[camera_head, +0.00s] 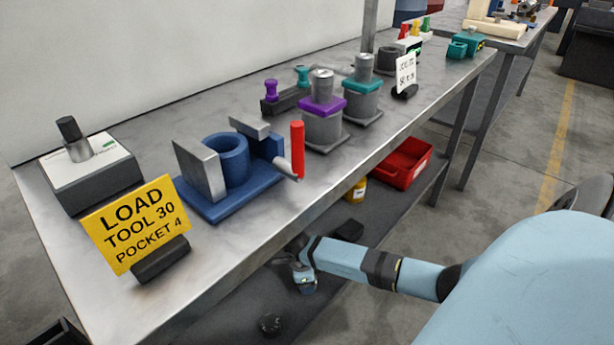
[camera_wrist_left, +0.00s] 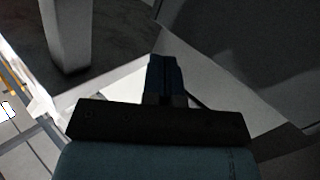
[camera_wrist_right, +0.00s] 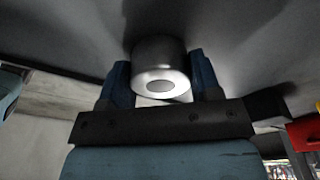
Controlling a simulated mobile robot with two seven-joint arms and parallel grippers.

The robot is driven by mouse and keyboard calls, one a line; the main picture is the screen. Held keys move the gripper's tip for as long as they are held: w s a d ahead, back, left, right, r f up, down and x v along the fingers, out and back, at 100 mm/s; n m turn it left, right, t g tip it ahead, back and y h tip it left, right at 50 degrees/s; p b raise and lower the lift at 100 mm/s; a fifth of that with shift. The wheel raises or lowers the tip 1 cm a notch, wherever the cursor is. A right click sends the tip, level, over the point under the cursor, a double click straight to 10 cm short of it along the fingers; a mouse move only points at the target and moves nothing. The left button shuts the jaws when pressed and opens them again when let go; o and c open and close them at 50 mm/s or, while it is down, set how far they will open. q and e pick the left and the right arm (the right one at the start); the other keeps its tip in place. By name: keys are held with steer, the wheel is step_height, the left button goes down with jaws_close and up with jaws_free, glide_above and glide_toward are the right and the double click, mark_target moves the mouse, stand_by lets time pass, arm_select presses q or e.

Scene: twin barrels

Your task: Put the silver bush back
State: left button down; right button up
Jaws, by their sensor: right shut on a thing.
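In the right wrist view my right gripper (camera_wrist_right: 160,75) is shut on the silver bush (camera_wrist_right: 160,82), a short bright cylinder with a round recess in the end facing the camera. A dark grey surface lies close behind it; I cannot tell whether they touch. In the head view an arm of mine reaches in from the right to the bench's front edge, its hand (camera_head: 303,268) low beside the edge. The bush cannot be made out there. My left gripper (camera_wrist_left: 165,78) shows in the left wrist view, fingers together and empty; it is not identifiable in the head view.
On the bench (camera_head: 250,245) stand a blue fixture (camera_head: 228,158), a red pin (camera_head: 297,150), purple-collared (camera_head: 322,105) and teal-collared (camera_head: 362,87) barrels, a grey block (camera_head: 90,175) and a yellow sign (camera_head: 137,222). A red bin (camera_head: 402,163) and yellow bottle (camera_head: 356,190) sit below.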

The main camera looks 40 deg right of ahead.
steer(key=shift+f, duration=0.15)
steer(key=o, duration=1.2)
arm_select(q)
steer(key=shift+w, duration=0.1)
steer(key=shift+r, duration=0.1)
step_height(320, 180, up, 6)
steer(key=n+t+p, duration=0.1)
steer(key=t+p, duration=0.1)
steer(key=p, duration=0.2)
steer(key=shift+a+t+p, duration=0.2)
steer(key=shift+t+p, duration=0.1)
arm_select(e)
steer(key=r, duration=0.4)
steer(key=a+r, duration=0.1)
steer(key=r, duration=0.3)
steer(key=w+r, duration=0.1)
steer(key=r, duration=0.3)
steer(key=shift+w+a+r, duration=0.1)
steer(key=shift+a, duration=0.1)
arm_select(q)
steer(key=shift+s, duration=0.2)
